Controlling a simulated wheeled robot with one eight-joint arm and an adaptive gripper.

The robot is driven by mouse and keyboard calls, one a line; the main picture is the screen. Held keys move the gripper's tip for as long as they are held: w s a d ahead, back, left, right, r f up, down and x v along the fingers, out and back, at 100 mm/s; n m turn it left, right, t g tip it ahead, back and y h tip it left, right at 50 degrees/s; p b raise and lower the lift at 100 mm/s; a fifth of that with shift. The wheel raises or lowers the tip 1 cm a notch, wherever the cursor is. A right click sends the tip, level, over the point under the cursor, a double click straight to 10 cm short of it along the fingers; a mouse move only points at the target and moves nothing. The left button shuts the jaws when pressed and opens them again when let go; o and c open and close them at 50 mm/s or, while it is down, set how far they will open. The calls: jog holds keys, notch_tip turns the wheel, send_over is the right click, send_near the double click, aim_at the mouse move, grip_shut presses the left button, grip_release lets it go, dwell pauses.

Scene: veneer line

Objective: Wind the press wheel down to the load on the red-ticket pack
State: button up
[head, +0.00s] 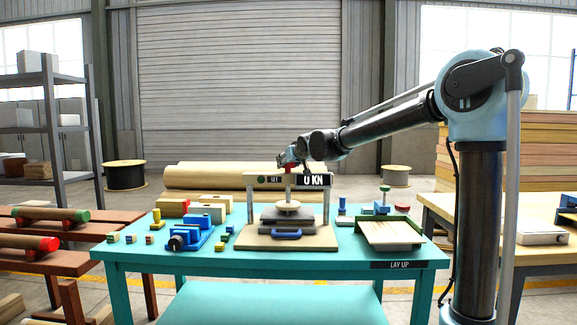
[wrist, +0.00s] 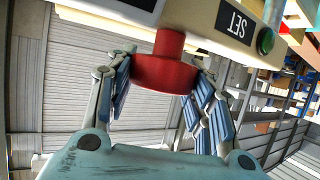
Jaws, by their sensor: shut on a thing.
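The press stands mid-table, with a pale crossbar (head: 263,182) on two posts. Its display (head: 314,181) reads 0 KN, beside a SET label with a green button (wrist: 266,41). The red press wheel (wrist: 160,74) is at the crossbar, largely hidden by my gripper in the head view. My gripper (head: 290,163) is shut on the wheel, its fingers on both sides of the rim. Below the crossbar, a round pale pad (head: 289,206) rests over grey stacked plates (head: 280,220) on the wooden base. No red ticket can be made out in the press.
A blue vise (head: 190,238), small coloured blocks and wooden blocks with a red one (head: 171,206) are left of the press. A green-edged tray (head: 365,235) with a pale board is at right, above a LAY UP label. The teal table's (head: 335,260) front edge is clear.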

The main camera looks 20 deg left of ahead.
jog(key=shift+w+m+t+h, duration=0.1)
jog(key=shift+m+t+h, duration=0.2)
jog(key=shift+m+h, duration=0.2)
dwell(0.4)
jog(key=o, duration=1.1)
jog(key=shift+d, duration=0.1)
jog(key=shift+v, duration=5.9)
